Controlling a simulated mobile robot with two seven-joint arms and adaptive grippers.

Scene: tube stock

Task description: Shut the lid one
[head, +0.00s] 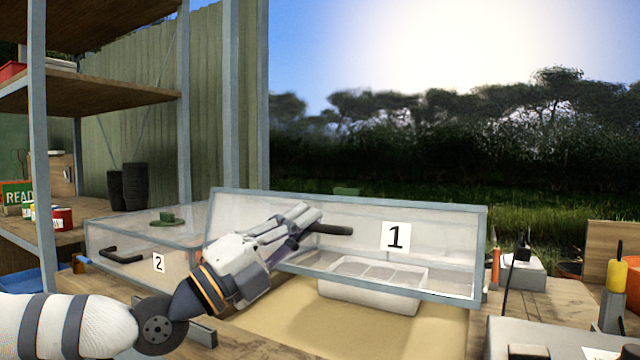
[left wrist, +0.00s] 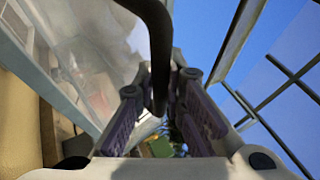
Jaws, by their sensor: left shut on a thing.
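The lid marked 1 (head: 440,242) is a clear panel in a grey frame, tilted up and open above its box. A white compartment tray (head: 370,303) shows under and through the lid. My left gripper (head: 312,224) is at the lid's dark bar handle (head: 334,230), shut on it. In the left wrist view the black handle (left wrist: 158,60) runs between the two fingers of the gripper (left wrist: 162,100). The clear panel (left wrist: 75,45) is beside it on the left. The fingers hide part of the handle. My right gripper is not in view.
A second clear box marked 2 (head: 118,238) stands at the left with its lid down and a green object (head: 168,218) on top. Shelves (head: 110,100) rise at the far left. Devices (head: 525,270) and a yellow-topped tool (head: 616,278) stand at the right.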

